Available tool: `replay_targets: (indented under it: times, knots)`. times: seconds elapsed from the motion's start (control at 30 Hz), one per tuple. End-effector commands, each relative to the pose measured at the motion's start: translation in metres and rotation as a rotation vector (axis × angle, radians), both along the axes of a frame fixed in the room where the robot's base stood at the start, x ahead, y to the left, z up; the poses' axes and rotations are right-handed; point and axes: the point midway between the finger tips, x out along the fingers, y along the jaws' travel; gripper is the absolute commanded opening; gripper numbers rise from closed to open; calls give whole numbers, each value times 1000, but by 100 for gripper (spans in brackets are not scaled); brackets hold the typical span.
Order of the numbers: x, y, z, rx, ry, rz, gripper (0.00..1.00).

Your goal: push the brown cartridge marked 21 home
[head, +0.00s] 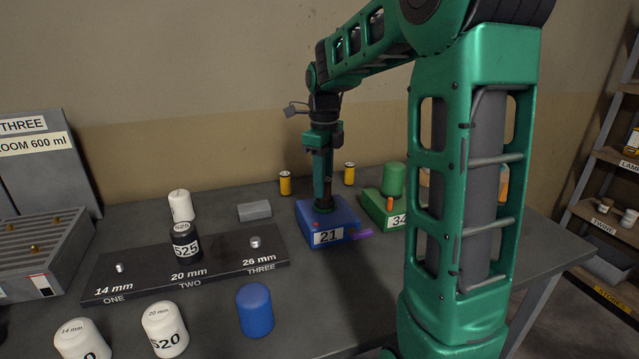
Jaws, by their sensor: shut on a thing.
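A blue block (336,229) with a white label 21 stands on the table right of the middle. My gripper (323,206) points straight down at the top of this block. It is shut, and its fingertips are at or just above the block's top. What it holds is too dark and small to make out. I cannot make out a brown cartridge apart from the gripper, nor how deep it sits. A purple piece (362,232) sticks out at the block's right side.
A green block (377,208) marked 34, with an orange peg and a green cylinder, stands close on the right. Yellow cans (285,183) stand behind. A dark board (215,266) with pegs, a grey box (254,211) and a blue cylinder (255,310) lie left.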

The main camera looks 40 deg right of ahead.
Motion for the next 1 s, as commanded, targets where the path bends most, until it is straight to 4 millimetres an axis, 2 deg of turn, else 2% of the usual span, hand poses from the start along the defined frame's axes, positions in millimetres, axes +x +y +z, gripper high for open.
replay_targets:
  times: [0.3,0.33,0.4,0.77,0.87,1.0]
  knots:
    - [0,0,-6,1,0,0,1]
    - [0,0,-6,0,0,0,30]
    - [0,0,-6,0,0,0,47]
    - [0,0,-3,0,0,0,47]
    - [1,0,7,-1,-2,0,47]
    - [2,0,31,-2,-3,0,47]
